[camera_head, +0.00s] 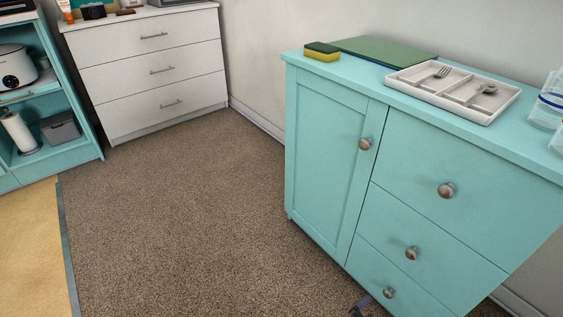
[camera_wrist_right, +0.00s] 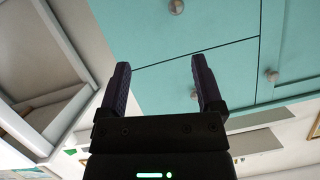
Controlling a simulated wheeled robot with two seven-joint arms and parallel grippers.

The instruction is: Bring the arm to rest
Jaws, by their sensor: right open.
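My right gripper (camera_wrist_right: 160,66) is open and empty in the right wrist view, its two dark fingers spread apart. The front of the teal cabinet (camera_wrist_right: 225,50) with its knobs lies beyond the fingers, and nothing is between them. In the head view a small dark piece, likely part of my right gripper (camera_head: 361,306), shows at the bottom edge, low in front of the cabinet's drawers. The rest of the right arm is out of that view. My left gripper is in neither view.
The teal cabinet (camera_head: 325,165) bears a cutlery tray (camera_head: 455,105) with a fork (camera_head: 436,77) and a spoon (camera_head: 483,93), a sponge (camera_head: 322,51), a green board (camera_head: 385,48) and clear containers (camera_head: 548,100). A white drawer unit (camera_head: 150,70) stands at back left. Carpet (camera_head: 190,220) between is clear.

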